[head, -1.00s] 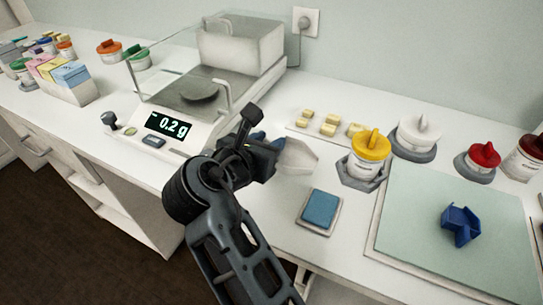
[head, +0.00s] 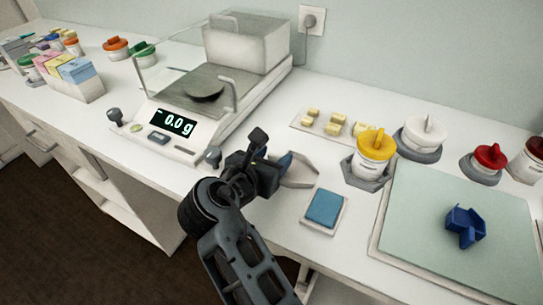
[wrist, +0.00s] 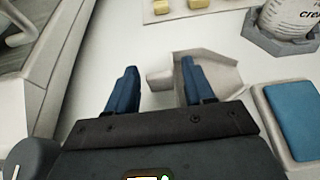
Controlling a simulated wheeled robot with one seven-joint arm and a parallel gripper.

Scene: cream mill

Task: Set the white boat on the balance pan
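The white boat (head: 299,171) sits on the counter in front of the balance, in the head view just right of my gripper (head: 281,166). In the wrist view, the boat (wrist: 215,72) lies ahead of my gripper (wrist: 158,75). The right finger covers part of the boat. The balance (head: 190,125) shows 0.0 g. Its round dark pan (head: 203,91) is empty, behind a clear shield.
A blue pad (head: 324,207) lies right of my gripper. A yellow-lidded jar (head: 375,150) and a tray of small yellow blocks (head: 310,124) stand behind.

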